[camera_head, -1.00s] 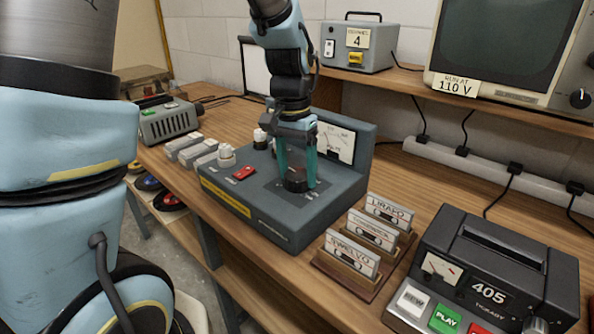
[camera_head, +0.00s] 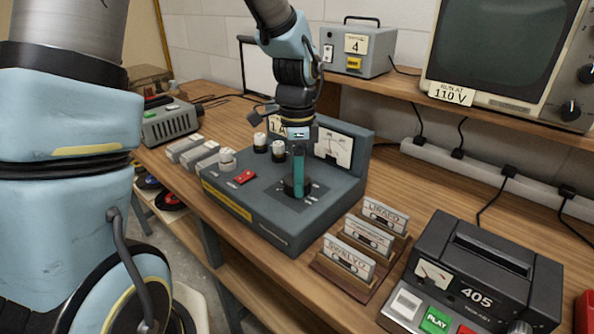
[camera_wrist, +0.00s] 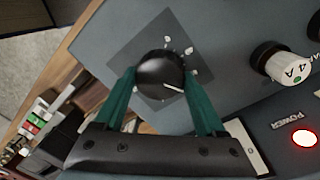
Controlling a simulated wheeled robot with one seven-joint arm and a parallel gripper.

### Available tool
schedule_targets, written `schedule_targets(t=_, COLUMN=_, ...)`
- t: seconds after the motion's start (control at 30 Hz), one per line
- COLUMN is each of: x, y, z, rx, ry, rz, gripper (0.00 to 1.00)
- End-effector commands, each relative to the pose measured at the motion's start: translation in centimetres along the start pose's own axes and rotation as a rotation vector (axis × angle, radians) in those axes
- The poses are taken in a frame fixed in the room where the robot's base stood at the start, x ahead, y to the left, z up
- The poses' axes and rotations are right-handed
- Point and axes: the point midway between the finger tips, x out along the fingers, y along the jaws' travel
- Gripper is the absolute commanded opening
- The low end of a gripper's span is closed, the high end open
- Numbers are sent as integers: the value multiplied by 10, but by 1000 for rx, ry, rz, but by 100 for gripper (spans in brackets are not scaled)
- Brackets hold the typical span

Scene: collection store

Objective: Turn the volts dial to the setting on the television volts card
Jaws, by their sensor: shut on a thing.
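The volts dial (camera_head: 287,187) is a black round knob on the grey bench unit (camera_head: 280,228). It also shows in the wrist view (camera_wrist: 158,72), with a white pointer line towards the lower right of that picture and small pale marks around its upper right. The mark numbers are too small to read. My gripper (camera_head: 298,192) points down with its teal fingers on both sides of the dial, shut on it; the wrist view shows this grip (camera_wrist: 160,77).
White-topped knobs (camera_head: 260,141) and a red switch (camera_head: 245,177) sit left of the dial, a meter (camera_head: 333,147) behind it. A lit red power lamp (camera_wrist: 305,138) shows in the wrist view. A cassette rack (camera_head: 345,283) and a black recorder (camera_head: 480,265) stand to the right.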

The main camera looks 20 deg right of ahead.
Motion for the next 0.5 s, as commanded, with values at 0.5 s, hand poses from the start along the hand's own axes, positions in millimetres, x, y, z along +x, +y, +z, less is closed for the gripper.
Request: schedule_targets(t=0.5, x=0, y=0, z=-1, rx=167, ry=-11, rz=-1, gripper=17)
